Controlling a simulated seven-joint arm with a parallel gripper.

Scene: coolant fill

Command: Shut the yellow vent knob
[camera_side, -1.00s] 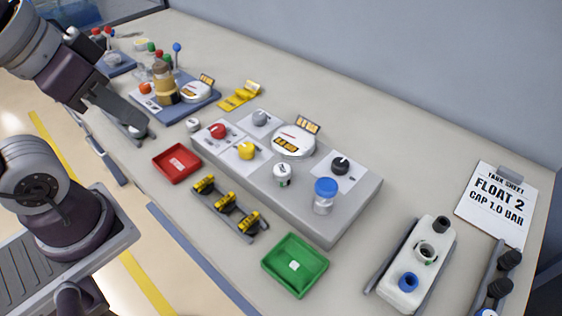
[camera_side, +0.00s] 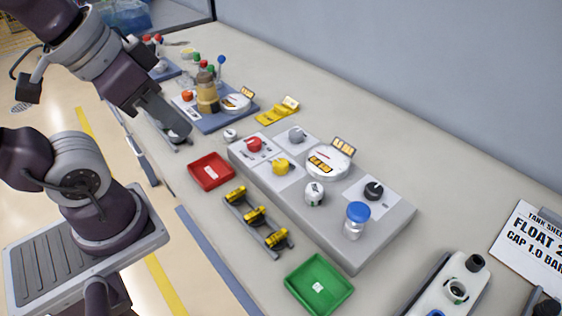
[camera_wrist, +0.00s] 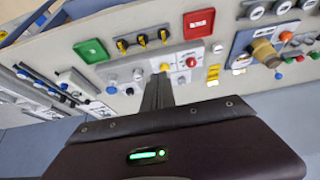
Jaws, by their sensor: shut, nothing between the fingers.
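The yellow vent knob (camera_side: 281,167) sits on a white plate on the grey panel block (camera_side: 336,238), beside a red knob (camera_side: 254,144) and a grey knob (camera_side: 296,134). It also shows in the wrist view (camera_wrist: 165,67), just beyond the fingertips in the picture. I cannot tell its turn position clearly. My gripper (camera_side: 184,133) is shut and empty, raised to the left of the panel in the side view and apart from the knob. Its closed fingers also show in the wrist view (camera_wrist: 158,77).
A round white gauge (camera_side: 328,163), a black knob (camera_side: 374,190) and a blue-capped bottle (camera_side: 355,221) stand on the same block. A red tray (camera_side: 211,170), a yellow-clip rack (camera_side: 257,222) and a green tray (camera_side: 319,284) lie in front. A bottle station (camera_side: 208,95) stands behind left.

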